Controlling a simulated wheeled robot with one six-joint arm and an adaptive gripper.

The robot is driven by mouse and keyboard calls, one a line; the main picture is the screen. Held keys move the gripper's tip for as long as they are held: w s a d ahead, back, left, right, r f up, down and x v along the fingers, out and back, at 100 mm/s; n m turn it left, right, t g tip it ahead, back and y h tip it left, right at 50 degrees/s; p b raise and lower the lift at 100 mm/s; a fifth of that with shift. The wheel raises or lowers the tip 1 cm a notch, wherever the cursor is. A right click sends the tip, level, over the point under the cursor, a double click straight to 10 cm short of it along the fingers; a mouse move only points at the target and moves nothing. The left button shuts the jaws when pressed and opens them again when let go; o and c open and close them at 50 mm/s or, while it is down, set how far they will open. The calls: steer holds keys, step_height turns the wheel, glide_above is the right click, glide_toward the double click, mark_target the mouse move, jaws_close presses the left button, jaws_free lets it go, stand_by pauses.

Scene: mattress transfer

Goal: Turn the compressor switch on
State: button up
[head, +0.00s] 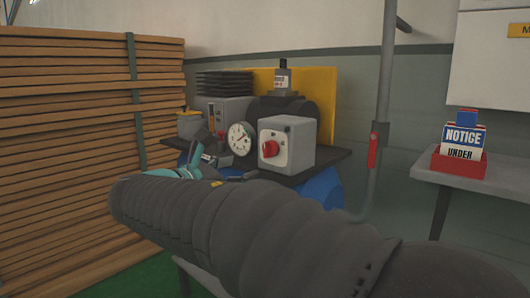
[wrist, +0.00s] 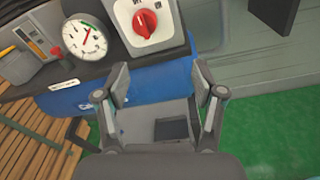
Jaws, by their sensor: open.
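The compressor switch is a red rotary knob (head: 270,149) on the front of a grey box (head: 302,143). In the wrist view the red knob (wrist: 145,22) sits on a white plate near the top, with its grip tilted from upright. The box stands on the dark shelf of the compressor, above a blue tank (head: 325,190). My gripper (wrist: 160,82) is open and empty in the wrist view, its fingertips below the knob in the picture and apart from it. In the head view my arm hides most of the gripper.
A round gauge (head: 240,138) stands left of the switch box. Stacked wooden slats (head: 70,130) fill the left side. A grey pipe with a red lever (head: 373,150) rises to the right. A notice-card holder (head: 460,163) stands on a grey table (head: 505,172).

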mark_target(265, 151)
steer(key=shift+n+t, duration=0.3)
steer(key=shift+t, duration=0.1)
steer(key=x, duration=0.4)
steer(key=a+x, duration=0.1)
steer(key=x, duration=0.3)
steer(key=w+r+x, duration=0.1)
steer(key=x, duration=0.3)
steer(key=shift+w+a, duration=0.15)
steer(key=shift+w, duration=0.05)
steer(key=c, duration=1.1)
steer(key=shift+c, duration=0.2)
